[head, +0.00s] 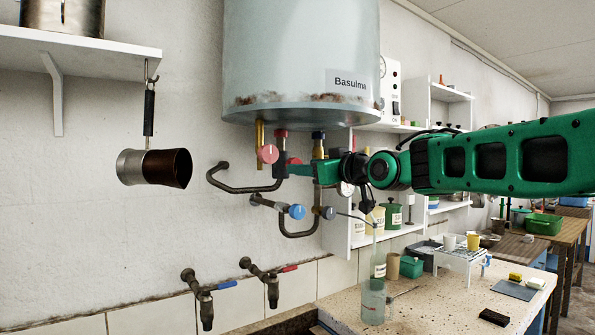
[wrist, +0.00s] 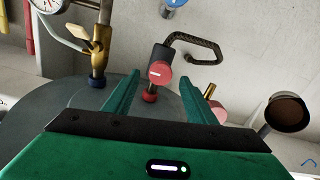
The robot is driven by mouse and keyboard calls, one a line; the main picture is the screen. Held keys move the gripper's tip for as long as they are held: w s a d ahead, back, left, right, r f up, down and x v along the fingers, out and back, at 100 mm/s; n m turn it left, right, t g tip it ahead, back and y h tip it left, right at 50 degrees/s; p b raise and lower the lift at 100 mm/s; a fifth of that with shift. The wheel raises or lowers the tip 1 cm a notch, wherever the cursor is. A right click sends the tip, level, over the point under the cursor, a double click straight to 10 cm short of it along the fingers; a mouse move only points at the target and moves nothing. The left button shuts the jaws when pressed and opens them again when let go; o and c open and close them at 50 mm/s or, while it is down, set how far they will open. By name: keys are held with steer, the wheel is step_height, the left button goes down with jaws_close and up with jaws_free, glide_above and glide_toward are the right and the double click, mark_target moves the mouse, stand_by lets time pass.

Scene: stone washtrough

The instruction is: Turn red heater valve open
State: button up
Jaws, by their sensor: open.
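The red heater valve knob (wrist: 160,74) has a white mark and sits between my gripper's two fingers (wrist: 160,82) in the wrist view, with a small gap on each side. It is on a dark pipe below the heater tank, above a red collar (wrist: 150,95) in that view. In the head view my green gripper (head: 303,169) reaches in from the right under the tank (head: 300,50). Only a bit of the red knob (head: 294,160) shows there, partly hidden by the fingers. My gripper is open and holds nothing.
A pinkish knob (head: 267,153) on a brass pipe is close on the left. A blue knob (head: 297,211) and bent dark pipes are below. A metal mug (head: 153,167) hangs at left. A shelf unit (head: 340,195) and a bottle (head: 375,290) stand at right.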

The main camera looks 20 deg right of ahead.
steer(key=x, duration=0.4)
steer(key=shift+w+a, duration=0.1)
steer(key=shift+w, duration=0.15)
steer(key=c, duration=1)
